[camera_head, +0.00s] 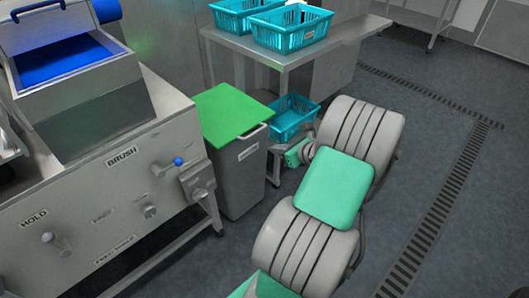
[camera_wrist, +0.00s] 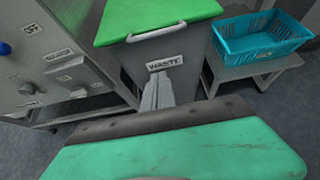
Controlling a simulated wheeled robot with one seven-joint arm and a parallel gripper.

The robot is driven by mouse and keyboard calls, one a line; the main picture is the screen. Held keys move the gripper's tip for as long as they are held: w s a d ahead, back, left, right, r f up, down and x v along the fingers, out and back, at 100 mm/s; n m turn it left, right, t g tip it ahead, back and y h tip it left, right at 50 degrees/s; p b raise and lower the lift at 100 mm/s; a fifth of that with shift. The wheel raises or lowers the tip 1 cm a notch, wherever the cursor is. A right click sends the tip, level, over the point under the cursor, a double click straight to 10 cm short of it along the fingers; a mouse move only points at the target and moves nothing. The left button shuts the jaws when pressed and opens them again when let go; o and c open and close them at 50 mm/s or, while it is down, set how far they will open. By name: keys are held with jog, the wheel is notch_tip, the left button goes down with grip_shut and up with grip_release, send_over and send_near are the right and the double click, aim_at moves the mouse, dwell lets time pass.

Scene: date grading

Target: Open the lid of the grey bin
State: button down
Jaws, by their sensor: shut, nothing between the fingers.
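The grey bin (camera_head: 236,175) stands between the machine and the steel table, with a green lid (camera_head: 232,108) lying closed on top. A pale bar handle (camera_head: 254,131) is on the lid's front edge. In the wrist view the bin's front wall (camera_wrist: 190,85) carries a WASTE label (camera_wrist: 164,63), below the handle (camera_wrist: 157,30) and the green lid (camera_wrist: 155,12). My gripper (camera_wrist: 157,80) is shut and empty, pointing at the bin front, and appears below the label and handle in the picture. Whether it touches the bin cannot be told. In the head view its fingers are hard to make out.
The BRUSH machine (camera_head: 110,150) with knobs stands left of the bin. A teal crate (camera_head: 293,118) sits on a low stand right of it, seen also in the wrist view (camera_wrist: 258,42). Behind is a steel table (camera_head: 325,48) with teal crates. Floor at right is clear.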

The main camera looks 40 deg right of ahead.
jog(key=b+x, duration=0.3)
jog(key=x, duration=0.6)
jog(key=shift+w+a+r+b, duration=0.1)
jog(key=shift+w+r+b, duration=0.1)
jog(key=shift+r, duration=0.45)
jog(key=shift+w+a+r+b, duration=0.1)
jog(key=shift+w+r+b, duration=0.15)
jog(key=shift+r, duration=0.4)
jog(key=shift+w+a+r+b, duration=0.1)
jog(key=shift+w+r+b, duration=0.1)
jog(key=shift+r, duration=0.4)
jog(key=shift+r, duration=0.1)
